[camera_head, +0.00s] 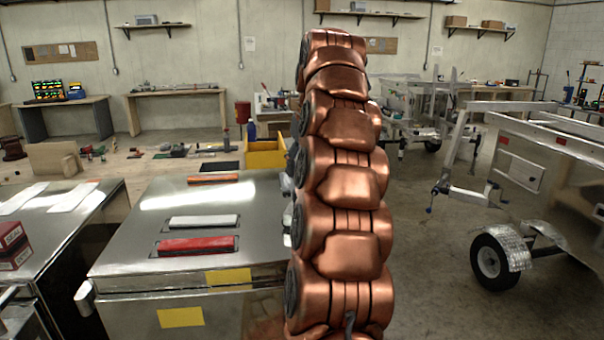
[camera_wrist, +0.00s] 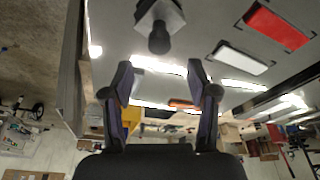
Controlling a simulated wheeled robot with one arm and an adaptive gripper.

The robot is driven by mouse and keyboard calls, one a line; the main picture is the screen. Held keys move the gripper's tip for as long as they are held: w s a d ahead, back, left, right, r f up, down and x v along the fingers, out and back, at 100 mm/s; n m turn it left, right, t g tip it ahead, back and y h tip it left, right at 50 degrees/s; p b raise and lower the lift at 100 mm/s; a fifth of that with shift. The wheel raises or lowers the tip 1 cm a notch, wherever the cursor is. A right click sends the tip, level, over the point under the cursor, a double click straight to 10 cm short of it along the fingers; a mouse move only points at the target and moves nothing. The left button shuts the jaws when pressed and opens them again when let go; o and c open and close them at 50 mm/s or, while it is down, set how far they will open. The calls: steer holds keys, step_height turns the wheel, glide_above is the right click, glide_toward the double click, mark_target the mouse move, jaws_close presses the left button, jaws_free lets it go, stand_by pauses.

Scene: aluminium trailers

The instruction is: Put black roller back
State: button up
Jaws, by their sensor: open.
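My gripper (camera_wrist: 160,72) is open and empty in the wrist view, its two dark fingers spread over the metal worktop (camera_wrist: 215,20). Just beyond the fingertips, near the top edge, is a dark rounded piece (camera_wrist: 159,40) on a pale block (camera_wrist: 160,14); I cannot tell if this is the black roller. It stands apart from the fingers. In the head view my copper arm covers the right part of the worktop (camera_head: 130,245), and my gripper is hidden. No black roller shows clearly there.
The worktop carries a red bar (camera_head: 197,246), a white bar (camera_head: 203,222) and an orange bar (camera_head: 213,179). A yellow bin (camera_head: 266,153) stands behind it. Another metal cart with a red box (camera_head: 14,245) is at left. A trailer (camera_head: 545,165) stands at right; floor between is clear.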

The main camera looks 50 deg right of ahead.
steer(key=shift+p+v, duration=1.05)
steer(key=shift+v, duration=0.65)
steer(key=s+a+f+n+g, duration=0.1)
steer(key=s+a+f, duration=0.15)
steer(key=a, duration=0.65)
steer(key=s+a+f+n+y, duration=0.1)
steer(key=a+f, duration=0.3)
steer(key=a, duration=0.4)
steer(key=s+a+f+n+g, duration=0.1)
steer(key=s+a+f, duration=0.15)
steer(key=a, duration=0.65)
steer(key=s+a+f+g, duration=0.1)
steer(key=s+a+f, duration=0.4)
steer(key=s+f, duration=0.3)
steer(key=s+a+f+g, duration=0.1)
steer(key=s+a+f, duration=0.4)
steer(key=s+f, duration=0.3)
steer(key=s, duration=0.4)
steer(key=shift+s+a+g, duration=0.2)
steer(key=shift+s+g, duration=0.2)
